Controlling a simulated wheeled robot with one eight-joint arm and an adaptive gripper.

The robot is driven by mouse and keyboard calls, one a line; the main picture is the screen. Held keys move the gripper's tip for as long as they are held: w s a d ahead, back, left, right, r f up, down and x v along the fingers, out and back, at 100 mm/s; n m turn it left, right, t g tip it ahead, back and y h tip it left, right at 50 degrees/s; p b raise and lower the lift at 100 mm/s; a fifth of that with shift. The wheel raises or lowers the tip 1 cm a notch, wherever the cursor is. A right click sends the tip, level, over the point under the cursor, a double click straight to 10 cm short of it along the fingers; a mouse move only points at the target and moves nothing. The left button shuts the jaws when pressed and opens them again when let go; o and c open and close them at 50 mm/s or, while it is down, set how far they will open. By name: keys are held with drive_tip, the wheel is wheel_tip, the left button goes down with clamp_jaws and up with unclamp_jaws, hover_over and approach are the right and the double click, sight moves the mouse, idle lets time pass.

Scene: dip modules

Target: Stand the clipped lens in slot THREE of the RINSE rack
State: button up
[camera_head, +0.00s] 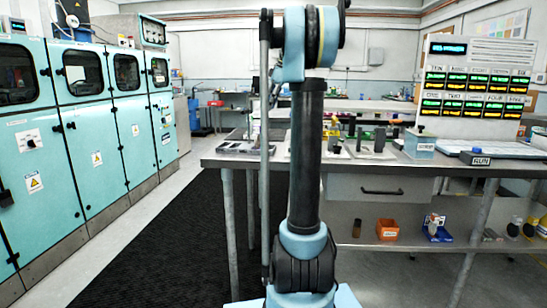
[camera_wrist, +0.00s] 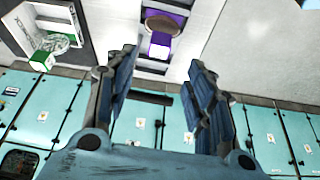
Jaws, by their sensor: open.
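In the wrist view, my gripper (camera_wrist: 160,60) is open and empty, with its two blue fingers well apart. A brownish disc with a purple clip-like part (camera_wrist: 160,47), possibly the clipped lens, shows beyond the fingertips, on or over a pale grey holder; no finger touches it. A green and white piece (camera_wrist: 50,50) sits in a pale tray (camera_wrist: 77,22) at the upper left. In the head view my upright arm hides the middle of the bench, and my gripper is not in view. I cannot make out the RINSE rack or slot THREE.
The grey bench (camera_head: 230,161) holds several small fixtures beside a panel (camera_head: 476,75) of lit green and yellow displays and a RUN block (camera_head: 480,160). Teal cabinets (camera_head: 97,130) line the left wall. An orange bin (camera_head: 387,229) is on the lower shelf. The dark floor mat (camera_head: 150,235) is clear.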

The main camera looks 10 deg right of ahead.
drive_tip(key=shift+s, duration=0.1)
drive_tip(key=s+a+f+m+h, duration=0.1)
drive_tip(key=s+a+f+m, duration=0.1)
drive_tip(key=s+f, duration=0.45)
drive_tip(key=s+a+f+m+h, duration=0.1)
drive_tip(key=s+f+m, duration=0.25)
drive_tip(key=s, duration=0.55)
drive_tip(key=s+a+f+m, duration=0.1)
drive_tip(key=s+a+f, duration=0.1)
drive_tip(key=s+f, duration=0.45)
drive_tip(key=s+d+f+m+h, duration=0.1)
drive_tip(key=s+f+m, duration=0.5)
drive_tip(key=s+f, duration=1.4)
drive_tip(key=shift+f+m+h, duration=0.25)
drive_tip(key=shift+m+h, duration=0.1)
drive_tip(key=shift+h, duration=0.35)
